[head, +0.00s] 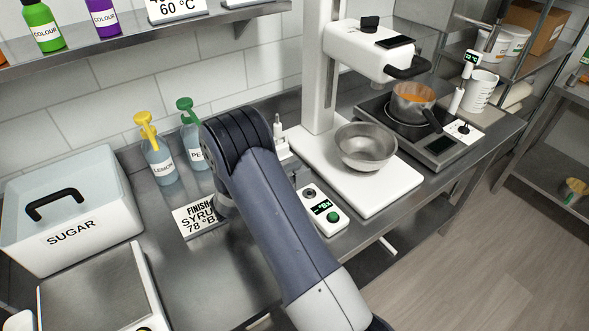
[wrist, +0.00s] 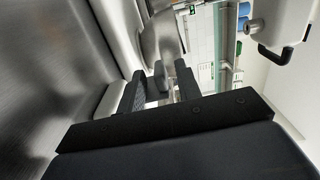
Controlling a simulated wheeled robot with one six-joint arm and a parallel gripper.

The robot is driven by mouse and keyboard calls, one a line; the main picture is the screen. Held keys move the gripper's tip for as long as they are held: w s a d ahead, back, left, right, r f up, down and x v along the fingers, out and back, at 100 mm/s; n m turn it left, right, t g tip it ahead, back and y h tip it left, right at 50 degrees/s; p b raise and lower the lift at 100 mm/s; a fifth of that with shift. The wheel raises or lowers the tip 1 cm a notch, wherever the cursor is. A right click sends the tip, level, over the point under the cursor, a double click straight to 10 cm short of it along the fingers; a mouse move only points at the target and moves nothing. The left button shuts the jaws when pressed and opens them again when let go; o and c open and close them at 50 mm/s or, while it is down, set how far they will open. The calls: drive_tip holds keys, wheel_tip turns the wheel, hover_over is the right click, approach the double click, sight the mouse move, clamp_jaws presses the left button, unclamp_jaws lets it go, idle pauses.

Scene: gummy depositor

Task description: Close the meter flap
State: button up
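The meter (head: 324,210) is a small white unit on the steel counter, with a lit dark display, a green button and a dark round spot at its far end. My arm stands beside it on the left and hides part of that area. I cannot make out the flap or its position. My gripper is hidden behind my arm in the head view. In the wrist view my gripper (wrist: 160,88) shows two dark fingers apart with a gap between them. Pale surfaces show through the gap, and I see nothing clearly held.
A steel bowl (head: 366,148) sits on the white stand base (head: 388,188) right of the meter. A copper-coloured pot (head: 412,103) is on the hob behind. Bottles (head: 158,165) and a sugar bin (head: 72,232) stand left. A syrup sign (head: 190,222) lies near my arm.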

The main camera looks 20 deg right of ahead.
drive_tip(key=shift+w+d, duration=0.1)
drive_tip(key=shift+d, duration=0.25)
drive_tip(key=shift+c, duration=0.4)
clamp_jaws()
